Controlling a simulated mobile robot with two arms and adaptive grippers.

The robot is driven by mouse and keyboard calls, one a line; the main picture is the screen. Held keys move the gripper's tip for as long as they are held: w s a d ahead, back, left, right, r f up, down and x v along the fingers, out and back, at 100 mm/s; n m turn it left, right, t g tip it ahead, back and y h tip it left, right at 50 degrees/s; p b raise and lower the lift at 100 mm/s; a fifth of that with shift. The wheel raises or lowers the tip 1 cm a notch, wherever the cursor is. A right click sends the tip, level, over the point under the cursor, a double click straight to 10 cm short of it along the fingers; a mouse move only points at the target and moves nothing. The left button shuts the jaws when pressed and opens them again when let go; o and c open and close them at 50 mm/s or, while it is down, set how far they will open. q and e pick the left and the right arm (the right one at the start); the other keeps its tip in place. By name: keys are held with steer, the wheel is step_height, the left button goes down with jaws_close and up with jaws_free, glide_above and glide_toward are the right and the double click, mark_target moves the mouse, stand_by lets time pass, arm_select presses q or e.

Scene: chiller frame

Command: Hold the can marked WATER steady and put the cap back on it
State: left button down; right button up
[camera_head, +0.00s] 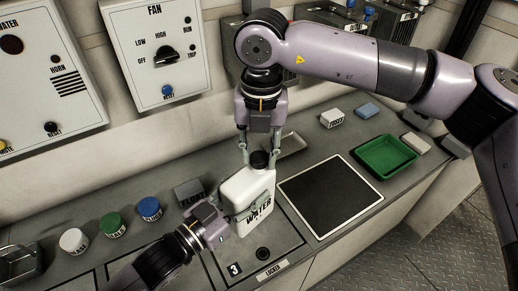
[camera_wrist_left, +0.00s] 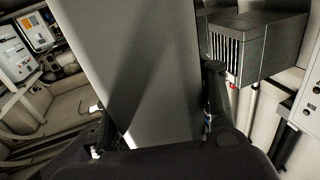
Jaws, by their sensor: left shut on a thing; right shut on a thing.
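The white can marked WATER (camera_head: 258,190) stands upright on the bench in the middle of the head view. My left gripper (camera_head: 231,218) is shut on the can's body from the lower left. In the left wrist view, the can's pale wall (camera_wrist_left: 145,70) fills the space between the fingers. My right gripper (camera_head: 259,152) points down from above and is shut on the dark cap (camera_head: 260,161). The cap is at the top of the can, over its opening. I cannot tell whether it is seated or just above the neck, which is hidden.
White, green and blue round-topped containers (camera_head: 150,208) stand left of the can, with a grey labelled block (camera_head: 188,191) nearer. A dark framed mat (camera_head: 330,197) lies empty to the right. A green tray (camera_head: 385,156) is farther right. The FAN panel (camera_head: 155,50) is on the wall behind.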

steer(key=m, duration=0.6)
steer(key=shift+w, duration=0.1)
steer(key=m, duration=0.5)
steer(key=shift+m, duration=0.4)
steer(key=o, duration=0.7)
steer(key=shift+r, duration=2.25)
steer(key=shift+c, duration=0.4)
